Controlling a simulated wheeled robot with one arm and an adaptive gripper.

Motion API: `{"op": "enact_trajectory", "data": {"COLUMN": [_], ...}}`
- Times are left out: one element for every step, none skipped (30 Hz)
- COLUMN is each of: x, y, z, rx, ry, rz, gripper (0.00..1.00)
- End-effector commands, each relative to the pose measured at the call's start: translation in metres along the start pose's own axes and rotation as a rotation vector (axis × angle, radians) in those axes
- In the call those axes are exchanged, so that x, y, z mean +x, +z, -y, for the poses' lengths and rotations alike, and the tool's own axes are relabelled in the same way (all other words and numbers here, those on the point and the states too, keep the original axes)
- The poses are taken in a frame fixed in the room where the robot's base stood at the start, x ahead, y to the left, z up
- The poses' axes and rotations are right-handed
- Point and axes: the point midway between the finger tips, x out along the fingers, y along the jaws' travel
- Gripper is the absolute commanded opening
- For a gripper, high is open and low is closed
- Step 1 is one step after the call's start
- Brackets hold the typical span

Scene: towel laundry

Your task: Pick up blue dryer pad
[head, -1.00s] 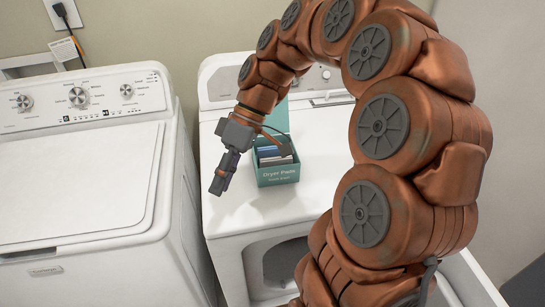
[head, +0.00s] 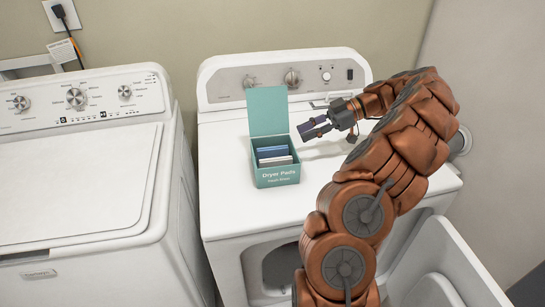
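A teal box labelled "Dryer Pads" (head: 277,176) stands on top of the right-hand machine with its lid up. Inside it, a blue dryer pad (head: 271,150) stands towards the back, in front of the raised lid. Paler pads (head: 276,160) stand in front of the blue one. My gripper (head: 304,131) is just right of the box's open lid, above the machine top and pointing left. Its two fingers look apart, with nothing between them. It appears clear of the box and the pads.
The dryer's control panel (head: 293,79) rises behind the box and my gripper. A white washer (head: 70,180) stands to the left. The dryer top (head: 222,190) is bare left of the box. The dryer's front door (head: 440,265) hangs open at lower right.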

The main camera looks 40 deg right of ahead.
Motion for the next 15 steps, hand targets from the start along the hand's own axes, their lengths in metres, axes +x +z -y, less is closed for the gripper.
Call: {"op": "enact_trajectory", "data": {"x": [-0.001,-0.001,0.000,0.001,0.003,0.004,0.005,0.007,0.008,0.009,0.011,0.012,0.013,0.014,0.015], "y": [0.002,0.002,0.002,0.002,0.001,0.001,0.000,0.000,0.000,0.000,-0.001,-0.001,-0.001,0.000,0.000], "z": [-0.001,-0.001,-0.001,-0.001,-0.001,-0.001,-0.001,-0.001,-0.001,-0.001,-0.001,-0.001,-0.001,-0.001,-0.001], "rx": [-0.005,-0.008,-0.010,-0.012,-0.013,-0.014,-0.014,-0.014,-0.014,-0.014,-0.015,-0.015,-0.015,-0.014,-0.013], "ry": [0.004,0.005,0.005,0.005,0.004,0.003,0.004,0.003,0.004,0.004,0.003,0.004,0.003,0.004,0.004], "rz": [-0.002,-0.003,-0.003,-0.002,-0.002,0.000,0.000,0.000,0.000,0.000,0.000,0.000,0.000,0.000,-0.001], "gripper": [0.29,0.29,0.29,0.29,0.29,0.29,0.29,0.29,0.29,0.29,0.29,0.29,0.29,0.29,0.29]}}
